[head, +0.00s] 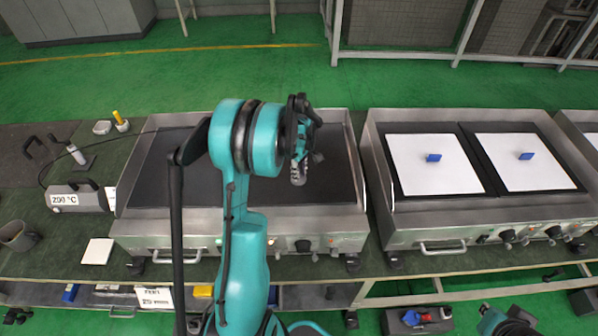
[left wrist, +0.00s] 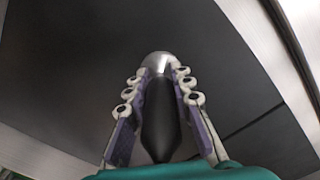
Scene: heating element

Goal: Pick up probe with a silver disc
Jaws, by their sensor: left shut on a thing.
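My left gripper (head: 300,172) hangs over the dark plate of the left heating element (head: 335,165). In the left wrist view its fingers (left wrist: 159,95) are closed around a dark, tapered handle with a rounded silver end, which I take as the probe (left wrist: 158,120). The silver part points away from the wrist camera, beyond the fingertips. In the head view the arm and fingers largely hide the probe. My right gripper (head: 515,325) shows only partly at the bottom right edge, and its jaws cannot be made out.
A meter reading 200 °C (head: 75,198) stands left of the heating element, near a cabled handheld tool (head: 75,152), a yellow-handled item (head: 119,119) and a cup (head: 17,236). On the right, a second heater (head: 380,170) bears two white sheets with blue blocks (head: 433,157).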

